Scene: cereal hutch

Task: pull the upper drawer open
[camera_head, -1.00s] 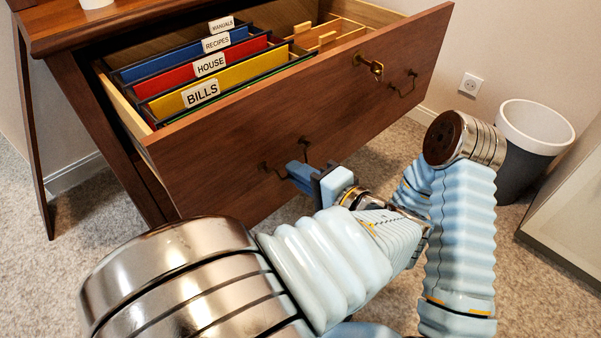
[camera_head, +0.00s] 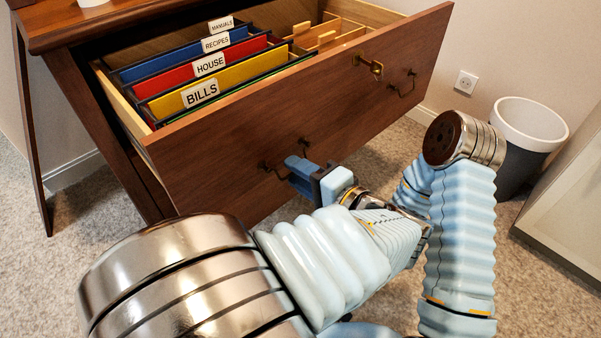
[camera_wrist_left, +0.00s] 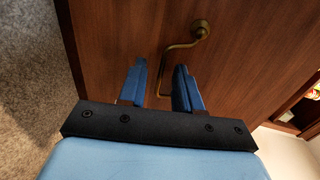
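The upper drawer (camera_head: 240,155) of the dark wooden cabinet stands far open in the head view, its brown front facing me. Its left brass handle (camera_head: 268,168) is partly hidden by my left gripper (camera_head: 301,172), which is at the drawer front. In the left wrist view the handle (camera_wrist_left: 163,68) runs down between the two blue fingers of my left gripper (camera_wrist_left: 160,90). The fingers are apart, with the bar close to the right one and a gap to the left one. My right gripper is not in view.
Labelled folders (camera_head: 203,82) and a wooden divider (camera_head: 335,37) are in the drawer. A lock with a key (camera_head: 376,67) and a second handle (camera_head: 404,85) are on its front. A bin (camera_head: 528,125) stands at the right beside a pale panel (camera_head: 570,195). Carpet lies below.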

